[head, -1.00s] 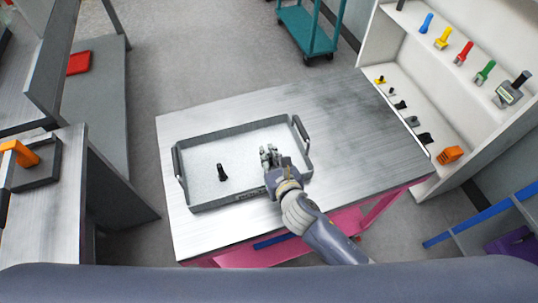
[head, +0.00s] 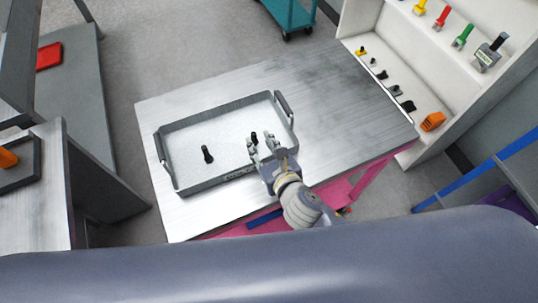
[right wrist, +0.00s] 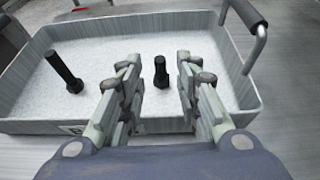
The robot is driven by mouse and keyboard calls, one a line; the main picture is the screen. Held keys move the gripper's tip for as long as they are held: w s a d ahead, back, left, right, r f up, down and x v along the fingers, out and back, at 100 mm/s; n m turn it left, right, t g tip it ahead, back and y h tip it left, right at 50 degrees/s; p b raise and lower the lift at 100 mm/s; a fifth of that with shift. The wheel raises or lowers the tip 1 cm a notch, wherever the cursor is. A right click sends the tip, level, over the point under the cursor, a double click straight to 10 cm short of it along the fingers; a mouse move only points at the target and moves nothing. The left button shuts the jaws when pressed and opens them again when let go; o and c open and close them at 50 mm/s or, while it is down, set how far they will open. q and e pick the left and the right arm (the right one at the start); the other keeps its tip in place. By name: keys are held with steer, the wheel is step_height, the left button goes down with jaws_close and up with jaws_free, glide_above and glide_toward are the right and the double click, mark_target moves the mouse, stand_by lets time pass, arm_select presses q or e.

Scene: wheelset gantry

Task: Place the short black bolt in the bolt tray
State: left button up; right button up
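The tray (head: 222,178) is a grey, white-floored tray with black handles on the metal table. The short black bolt (head: 254,138) stands upright on its floor near the right end. In the right wrist view the short bolt (right wrist: 161,72) shows in the gap between my fingers, apart from both. My right gripper (head: 263,147) is open at the tray's near right part; its spread fingers also show in the right wrist view (right wrist: 158,80). A longer black bolt (head: 207,155) stands upright in the tray's left half; it also shows in the right wrist view (right wrist: 65,72). My left gripper is out of view.
A white shelf unit (head: 375,60) at the right holds small dark parts, coloured tools and an orange block (head: 433,121). The table top (head: 340,100) right of the tray is bare. A teal cart (head: 288,18) stands behind.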

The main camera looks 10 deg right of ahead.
steer(key=v, duration=0.5)
steer(key=shift+s+d+r, duration=0.15)
steer(key=shift+s, duration=0.2)
